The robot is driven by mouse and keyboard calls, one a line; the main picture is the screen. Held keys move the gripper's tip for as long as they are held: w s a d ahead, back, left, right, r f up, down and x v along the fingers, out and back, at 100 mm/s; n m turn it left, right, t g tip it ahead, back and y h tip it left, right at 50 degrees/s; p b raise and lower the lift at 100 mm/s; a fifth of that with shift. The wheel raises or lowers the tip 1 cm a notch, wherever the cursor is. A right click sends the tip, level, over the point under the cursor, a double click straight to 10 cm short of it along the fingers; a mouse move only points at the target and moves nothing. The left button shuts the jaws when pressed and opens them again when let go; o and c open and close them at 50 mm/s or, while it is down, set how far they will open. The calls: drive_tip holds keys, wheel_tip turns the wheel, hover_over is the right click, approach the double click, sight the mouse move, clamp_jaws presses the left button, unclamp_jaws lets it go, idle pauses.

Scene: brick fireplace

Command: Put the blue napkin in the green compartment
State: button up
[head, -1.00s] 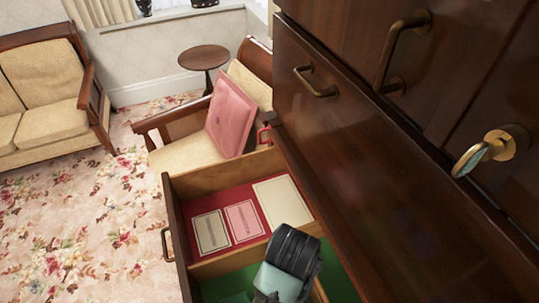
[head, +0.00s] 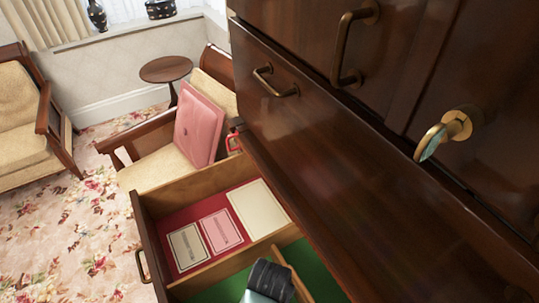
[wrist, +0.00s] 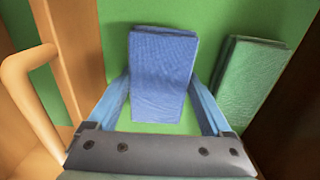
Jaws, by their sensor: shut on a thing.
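The blue napkin (wrist: 163,62) is folded into a rectangle. It lies between the two fingers of my gripper (wrist: 161,80) in the wrist view, and the gripper is shut on it. The napkin is over the green-lined compartment (wrist: 115,28) of the open drawer; I cannot tell whether it touches the floor. The green compartment also shows at the bottom of the head view (head: 316,277). There my wrist reaches down into it, and the fingers and the napkin are hidden.
A folded green napkin (wrist: 252,85) lies right of the blue one. Wooden drawer walls (wrist: 72,45) stand close on both sides. The red compartment (head: 190,217) holds flat cards. The cabinet front (head: 340,180) rises at right. A drawer handle (wrist: 25,80) is at left.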

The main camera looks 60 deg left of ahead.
drive_tip(key=shift+f, duration=0.1)
drive_tip(key=o, duration=1.1)
drive_tip(key=shift+o, duration=0.2)
wheel_tip(320, 180, up, 12)
drive_tip(key=p, duration=0.2)
